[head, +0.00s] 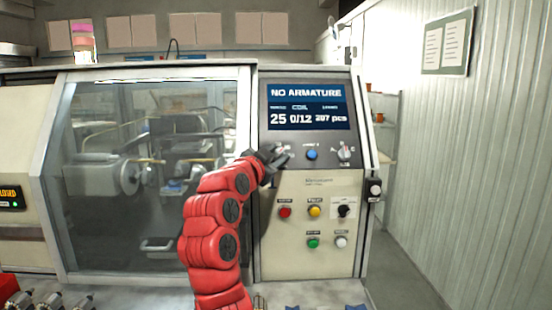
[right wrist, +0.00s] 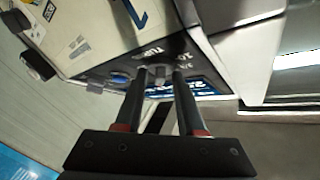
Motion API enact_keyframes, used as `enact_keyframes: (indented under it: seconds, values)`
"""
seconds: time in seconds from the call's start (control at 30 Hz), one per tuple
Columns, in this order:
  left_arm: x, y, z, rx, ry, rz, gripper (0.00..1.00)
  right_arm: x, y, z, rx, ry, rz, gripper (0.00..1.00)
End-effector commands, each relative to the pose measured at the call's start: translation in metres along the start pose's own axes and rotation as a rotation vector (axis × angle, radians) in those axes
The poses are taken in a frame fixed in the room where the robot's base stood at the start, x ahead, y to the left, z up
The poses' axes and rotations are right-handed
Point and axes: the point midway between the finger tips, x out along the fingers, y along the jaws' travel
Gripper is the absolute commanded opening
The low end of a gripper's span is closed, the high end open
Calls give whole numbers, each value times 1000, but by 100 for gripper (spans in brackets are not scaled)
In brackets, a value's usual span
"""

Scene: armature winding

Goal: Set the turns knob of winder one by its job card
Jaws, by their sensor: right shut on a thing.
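The winder's control panel (head: 318,180) faces me, with a screen (head: 309,107) reading "NO ARMATURE", 25, 0/12 and what looks like 207 pcs. My right gripper (head: 272,156) is at the upper left of the panel, just under the screen. It covers most of the turns knob there. In the right wrist view, the small grey knob (right wrist: 160,73) sits between the two dark fingertips, which are shut on it, beside lettering that begins "TUR". The knob's exact setting cannot be read. My left gripper is out of view. No job card is clearly readable.
A blue button (head: 311,154) and a selector knob (head: 344,153) lie right of my gripper. Red, yellow, green and white buttons and a black switch (head: 344,209) sit below. A glazed winding chamber (head: 150,170) is left. Papers hang on a wall board (head: 447,43).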

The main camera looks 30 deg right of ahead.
Motion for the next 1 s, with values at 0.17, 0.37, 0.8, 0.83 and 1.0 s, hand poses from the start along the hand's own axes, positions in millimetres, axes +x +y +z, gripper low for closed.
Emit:
enact_keyframes:
  seconds: [0.17,0.37,0.8,0.83,1.0]
  values:
    - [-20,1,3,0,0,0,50,0,5,3,-77,4,-79,0]
    - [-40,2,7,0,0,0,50,1,8,3,-204,6,-203,0]
    - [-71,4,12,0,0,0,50,3,12,-1,-503,3,-496,0]
    - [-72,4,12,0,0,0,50,3,12,-1,-523,3,-516,0]
    - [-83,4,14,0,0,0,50,5,13,-1,-638,2,-629,0]
